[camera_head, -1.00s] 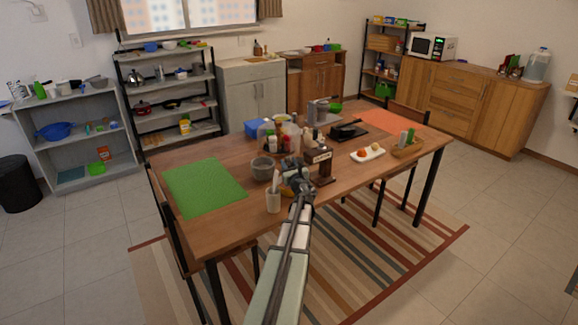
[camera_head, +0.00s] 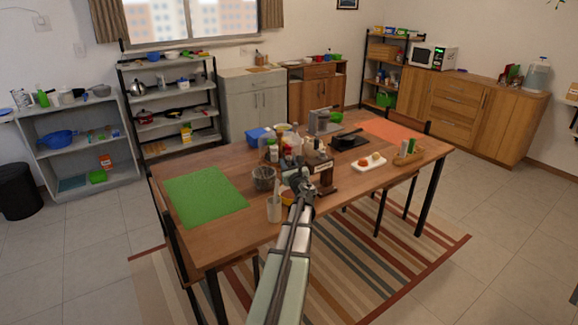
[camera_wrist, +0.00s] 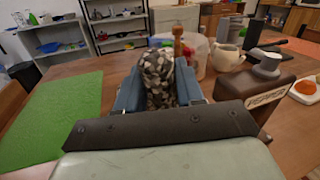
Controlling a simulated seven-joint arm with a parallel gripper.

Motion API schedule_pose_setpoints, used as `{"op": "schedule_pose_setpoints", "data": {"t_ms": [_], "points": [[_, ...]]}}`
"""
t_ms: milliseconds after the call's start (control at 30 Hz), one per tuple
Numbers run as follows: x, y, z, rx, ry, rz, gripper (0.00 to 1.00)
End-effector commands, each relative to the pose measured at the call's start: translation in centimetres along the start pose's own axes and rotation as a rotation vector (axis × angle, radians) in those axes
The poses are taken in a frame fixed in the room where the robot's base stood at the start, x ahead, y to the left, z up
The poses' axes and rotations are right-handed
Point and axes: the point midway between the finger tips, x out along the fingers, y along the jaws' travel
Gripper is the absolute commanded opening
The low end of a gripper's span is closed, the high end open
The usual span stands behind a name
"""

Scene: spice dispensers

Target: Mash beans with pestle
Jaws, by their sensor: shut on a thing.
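My gripper (camera_head: 298,176) is over the near middle of the table. In the wrist view its blue fingers (camera_wrist: 160,92) are shut on a grey-and-white speckled stone piece, which looks like the pestle (camera_wrist: 158,72). Its lower end is hidden by the gripper. A grey bowl that looks like the mortar (camera_head: 263,179) stands on the table just left of my gripper, apart from it in the picture. I cannot make out any beans in it. A small yellow-orange thing (camera_head: 288,197) shows partly beside the gripper.
A brown dispenser (camera_head: 325,175) is close on the right, with bottles (camera_head: 283,150) behind. A green mat (camera_head: 205,194) leaves the left side clear. A white tray (camera_head: 368,163) lies further right.

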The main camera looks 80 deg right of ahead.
Motion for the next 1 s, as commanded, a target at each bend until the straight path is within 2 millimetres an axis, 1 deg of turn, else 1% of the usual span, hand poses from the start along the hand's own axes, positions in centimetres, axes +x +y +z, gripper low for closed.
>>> {"op": "schedule_pose_setpoints", "data": {"t_ms": [133,233,733,833,1000], "points": [[0.0,0.0,0.1,0.000,-0.001,0.000,0.07],[0.0,-0.1,0.6,0.000,-0.002,0.000,0.07],[0.2,-0.5,4.4,-0.001,-0.001,0.001,0.07],[0.2,-0.6,4.8,0.000,-0.001,0.000,0.07],[0.2,-0.6,5.0,0.000,-0.001,0.000,0.07]]}}
